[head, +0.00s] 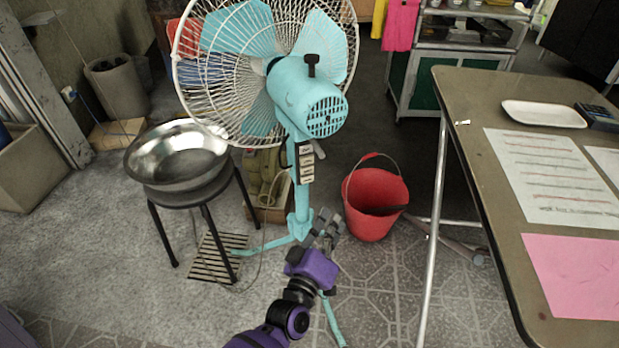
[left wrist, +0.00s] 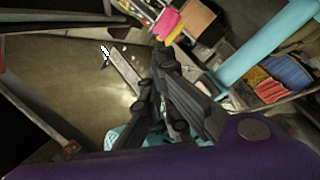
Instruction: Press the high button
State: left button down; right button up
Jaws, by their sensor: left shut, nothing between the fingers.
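A turquoise pedestal fan (head: 308,95) with a white wire cage stands in the middle of the head view. Its button panel (head: 305,163), a short vertical column of several pale keys, is on the post below the motor. The labels are too small to read, so I cannot tell which key is the high button. My left gripper (head: 328,226) is shut and empty, below the panel and slightly to its right, near the lower post. The gripper fingers (left wrist: 165,72) also show in the left wrist view, with a turquoise pole (left wrist: 265,45) to their right. My right gripper is out of view.
A red bucket (head: 374,200) stands right of the fan post. A stool (head: 205,198) with a metal bowl (head: 178,152) stands to the left. A table (head: 470,110) with papers fills the right side. Bare tiled floor lies in front.

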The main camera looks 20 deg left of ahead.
aim_at(308, 179)
pick_arm(q)
jog(key=w+a+b, duration=0.2)
jog(key=w+a, duration=0.4)
jog(key=shift+w+a+b, duration=0.15)
jog(key=shift+w+b, duration=0.05)
jog(key=shift+b, duration=0.1)
jog(key=shift+w+a, duration=0.1)
dwell(1.5)
jog(key=shift+w+a, duration=0.2)
jog(key=shift+w+a, duration=0.3)
dwell(0.9)
jog(key=shift+s+d, duration=0.1)
jog(key=shift+s+d+p, duration=0.3)
jog(key=shift+s+d, duration=0.2)
jog(key=shift+d, duration=0.05)
